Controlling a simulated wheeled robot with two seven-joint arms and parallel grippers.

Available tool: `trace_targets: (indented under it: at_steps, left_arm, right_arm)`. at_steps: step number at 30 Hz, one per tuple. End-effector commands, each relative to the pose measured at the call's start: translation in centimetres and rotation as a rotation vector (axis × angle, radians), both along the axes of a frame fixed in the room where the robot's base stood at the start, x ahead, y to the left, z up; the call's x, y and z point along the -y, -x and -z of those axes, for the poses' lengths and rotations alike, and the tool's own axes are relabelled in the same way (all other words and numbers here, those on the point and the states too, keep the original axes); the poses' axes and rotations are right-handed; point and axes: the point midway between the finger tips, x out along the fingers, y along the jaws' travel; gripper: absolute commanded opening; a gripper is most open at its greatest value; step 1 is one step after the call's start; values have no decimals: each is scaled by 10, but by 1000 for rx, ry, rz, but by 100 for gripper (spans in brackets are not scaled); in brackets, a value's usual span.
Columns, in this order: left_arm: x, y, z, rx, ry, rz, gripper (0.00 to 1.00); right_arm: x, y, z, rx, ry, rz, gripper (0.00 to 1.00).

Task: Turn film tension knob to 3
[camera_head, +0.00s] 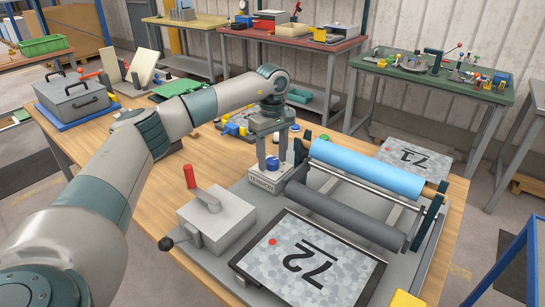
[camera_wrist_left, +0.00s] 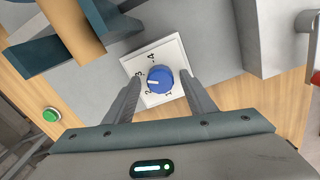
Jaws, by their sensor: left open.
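The blue film tension knob (camera_wrist_left: 160,79) sits on a white square dial plate (camera_wrist_left: 147,63) with printed numbers; the 4 is readable, others are small or partly covered. The knob's white mark points left in the wrist view, roughly between two numbers I cannot read surely. My left gripper (camera_wrist_left: 161,86) is open, with one finger on each side of the knob; I cannot tell whether they touch it. My right gripper is not in view.
Right of the block is a roller frame with a blue film roll (camera_head: 365,168) and a dark roller (camera_head: 343,217). A panel marked 72 (camera_head: 308,262) lies nearby. A green button (camera_wrist_left: 51,115) shows in the wrist view.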

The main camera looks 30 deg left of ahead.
Motion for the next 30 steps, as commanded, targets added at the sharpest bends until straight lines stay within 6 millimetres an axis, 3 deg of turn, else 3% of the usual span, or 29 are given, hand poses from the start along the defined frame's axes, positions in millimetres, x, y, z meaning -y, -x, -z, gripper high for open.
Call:
trace_targets:
  at_steps: [5,11,30]
  left_arm:
    - [0,0,-3,0,0,0,50]
    - [0,-1,-19,2,0,0,50]
    - [0,-1,-140,3,0,0,50]
  right_arm:
    - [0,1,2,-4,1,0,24]
    - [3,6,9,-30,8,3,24]
    - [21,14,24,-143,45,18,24]
